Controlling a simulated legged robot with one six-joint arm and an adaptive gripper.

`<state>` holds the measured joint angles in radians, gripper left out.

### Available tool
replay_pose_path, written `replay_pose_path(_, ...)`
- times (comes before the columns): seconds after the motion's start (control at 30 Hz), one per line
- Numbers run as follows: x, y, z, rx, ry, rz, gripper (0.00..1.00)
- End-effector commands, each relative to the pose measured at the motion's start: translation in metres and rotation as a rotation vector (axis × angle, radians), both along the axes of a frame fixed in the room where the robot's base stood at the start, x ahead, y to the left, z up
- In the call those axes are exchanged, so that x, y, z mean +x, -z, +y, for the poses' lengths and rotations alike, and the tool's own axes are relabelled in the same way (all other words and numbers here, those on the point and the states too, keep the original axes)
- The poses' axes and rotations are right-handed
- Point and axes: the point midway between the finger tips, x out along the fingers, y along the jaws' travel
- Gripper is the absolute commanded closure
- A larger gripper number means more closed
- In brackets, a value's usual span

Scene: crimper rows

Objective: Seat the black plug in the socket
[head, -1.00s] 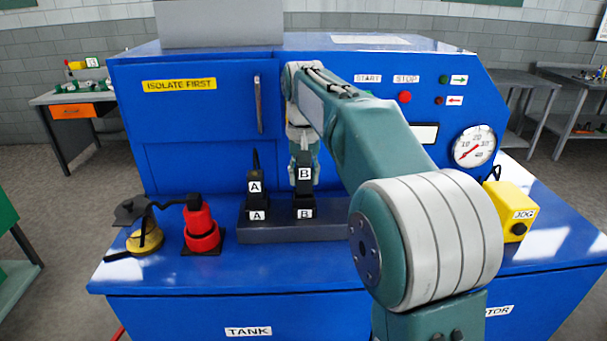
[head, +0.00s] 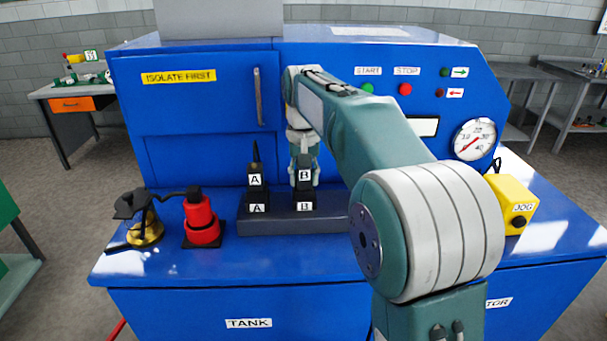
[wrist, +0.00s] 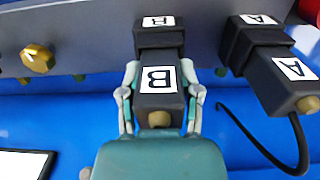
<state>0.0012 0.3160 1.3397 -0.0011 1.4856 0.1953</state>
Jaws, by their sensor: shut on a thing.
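A black plug marked B (wrist: 157,85) is held between the fingers of my gripper (wrist: 160,92), with its label facing the wrist camera. Its socket, also black and marked B (wrist: 158,24), lies directly ahead of it in the wrist view. In the head view the plug (head: 304,175) stands upright over the socket (head: 304,203) on a grey block. They look in line and touching or nearly so; I cannot tell how deep the plug is.
Left of it, a second black plug marked A (head: 256,179) with a cable stands in socket A (head: 257,207). Further left are a red knob (head: 201,220) and a brass piece (head: 146,232) with a black cap. The blue panel (head: 210,150) rises close behind.

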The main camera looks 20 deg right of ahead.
Motion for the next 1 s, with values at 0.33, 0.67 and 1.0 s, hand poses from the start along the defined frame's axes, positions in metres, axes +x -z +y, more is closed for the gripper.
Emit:
replay_pose_path(0.33,0.001,0.004,0.0,0.0,0.0,0.0,0.15)
replay_pose_path(0.67,0.0,0.004,0.0,0.0,0.0,-0.001,0.15)
replay_pose_path(1.0,0.002,-0.043,0.001,0.0,0.0,-0.005,0.15)
